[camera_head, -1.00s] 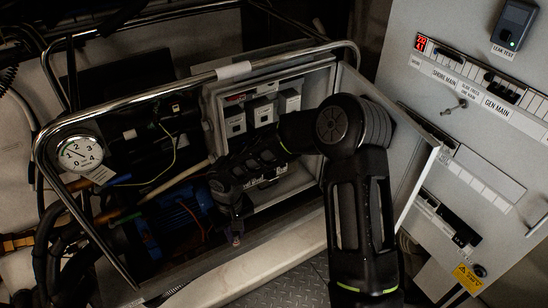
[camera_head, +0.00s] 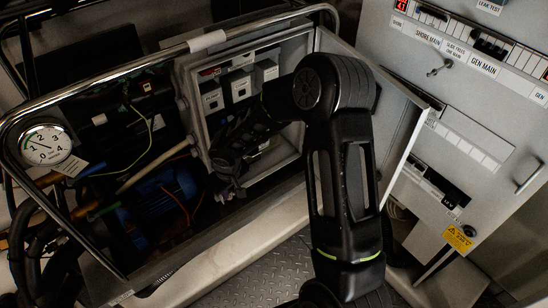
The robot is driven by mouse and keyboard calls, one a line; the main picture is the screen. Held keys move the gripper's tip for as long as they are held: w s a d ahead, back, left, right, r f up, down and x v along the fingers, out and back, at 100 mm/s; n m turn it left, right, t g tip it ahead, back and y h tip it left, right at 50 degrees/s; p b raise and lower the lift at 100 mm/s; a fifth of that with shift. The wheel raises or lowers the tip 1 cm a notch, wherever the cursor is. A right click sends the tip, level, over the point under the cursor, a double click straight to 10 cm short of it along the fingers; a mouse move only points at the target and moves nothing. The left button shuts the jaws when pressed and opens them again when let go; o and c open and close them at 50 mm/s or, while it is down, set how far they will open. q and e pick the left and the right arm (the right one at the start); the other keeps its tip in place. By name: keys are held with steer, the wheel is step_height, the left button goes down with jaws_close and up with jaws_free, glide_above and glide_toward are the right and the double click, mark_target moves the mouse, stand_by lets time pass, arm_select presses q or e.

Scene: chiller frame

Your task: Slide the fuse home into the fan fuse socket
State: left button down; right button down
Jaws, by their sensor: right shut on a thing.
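My right gripper (camera_head: 227,182) is dark and reaches in from the right, at the lower left of the open grey box (camera_head: 187,95). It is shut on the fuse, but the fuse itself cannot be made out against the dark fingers. Three pale modules, left (camera_head: 213,101), middle (camera_head: 240,88) and right (camera_head: 266,73), stand in a row in the upper part of the box. The fan fuse socket cannot be picked out; my forearm and gripper cover much of the box's lower inside. My left gripper is not in view.
A chrome tube rail (camera_head: 130,68) runs around the chiller frame. A pressure gauge (camera_head: 45,145) and a blue motor (camera_head: 160,198) lie to the left. The box's open door (camera_head: 398,130) stands right of my arm. A switch panel (camera_head: 500,150) fills the right side.

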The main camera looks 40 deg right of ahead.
steer(key=d+r+n+t+b, duration=0.1)
steer(key=d+t, duration=0.3)
steer(key=d, duration=0.4)
steer(key=d+r+n+t+b, duration=0.1)
steer(key=d+r+t+b, duration=0.2)
steer(key=d, duration=0.5)
steer(key=shift+d+r+t+b, duration=0.2)
steer(key=shift+d+t+b, duration=0.2)
steer(key=shift+t+b, duration=0.25)
steer(key=shift+f, duration=0.1)
steer(key=b+x, duration=0.4)
steer(key=x, duration=0.4)
steer(key=shift+w+f, duration=0.2)
steer(key=shift+w, duration=0.05)
stand_by(0.7)
steer(key=shift+a, duration=0.1)
